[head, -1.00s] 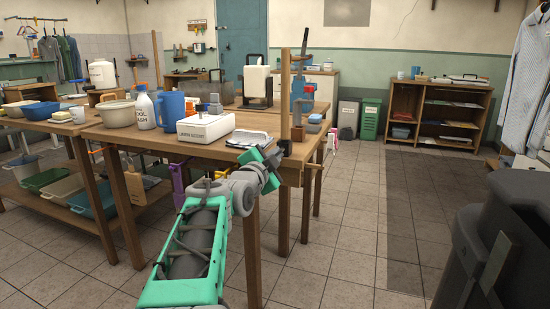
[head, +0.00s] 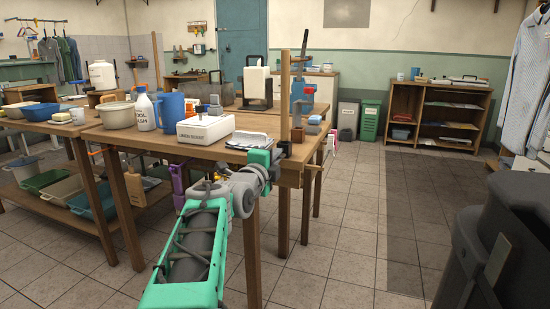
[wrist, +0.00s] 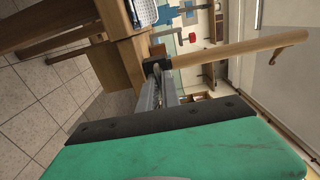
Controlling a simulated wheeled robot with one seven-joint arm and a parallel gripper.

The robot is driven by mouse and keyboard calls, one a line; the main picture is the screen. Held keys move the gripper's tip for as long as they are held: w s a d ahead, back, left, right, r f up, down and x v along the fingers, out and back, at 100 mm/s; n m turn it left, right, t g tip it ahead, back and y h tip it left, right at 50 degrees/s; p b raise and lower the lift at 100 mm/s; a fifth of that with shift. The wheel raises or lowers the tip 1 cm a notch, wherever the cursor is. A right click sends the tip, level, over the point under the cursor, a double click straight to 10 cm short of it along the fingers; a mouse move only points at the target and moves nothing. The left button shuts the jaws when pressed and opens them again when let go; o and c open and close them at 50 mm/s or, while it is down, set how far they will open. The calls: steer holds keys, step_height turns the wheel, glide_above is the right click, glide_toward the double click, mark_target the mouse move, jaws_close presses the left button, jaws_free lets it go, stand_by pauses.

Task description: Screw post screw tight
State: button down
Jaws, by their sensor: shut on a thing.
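A tall wooden post (head: 285,95) stands upright at the near right corner of the wooden table. The post screw (head: 286,148) is a small dark piece at the foot of the post, partly hidden by my gripper. My gripper (head: 278,153) reaches it from the front left, at tabletop height. In the wrist view the post (wrist: 235,52) runs sideways to the right. There my gripper's grey fingers (wrist: 160,88) are closed at the dark screw (wrist: 158,62) by the post's base. The fingers hide most of their contact.
The table (head: 215,151) carries a white linen box (head: 206,129), a blue jug (head: 171,111) and a bottle (head: 144,111) near my arm. A wooden handle (head: 314,166) sticks out at the table's right side.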

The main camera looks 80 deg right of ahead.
stand_by(0.4)
steer(key=c, duration=1.6)
jaws_free()
steer(key=shift+o, duration=0.2)
steer(key=a+p, duration=0.1)
steer(key=a, duration=0.6)
steer(key=shift+w+a+p, duration=0.3)
steer(key=shift+w+a, duration=0.05)
steer(key=shift+a, duration=0.05)
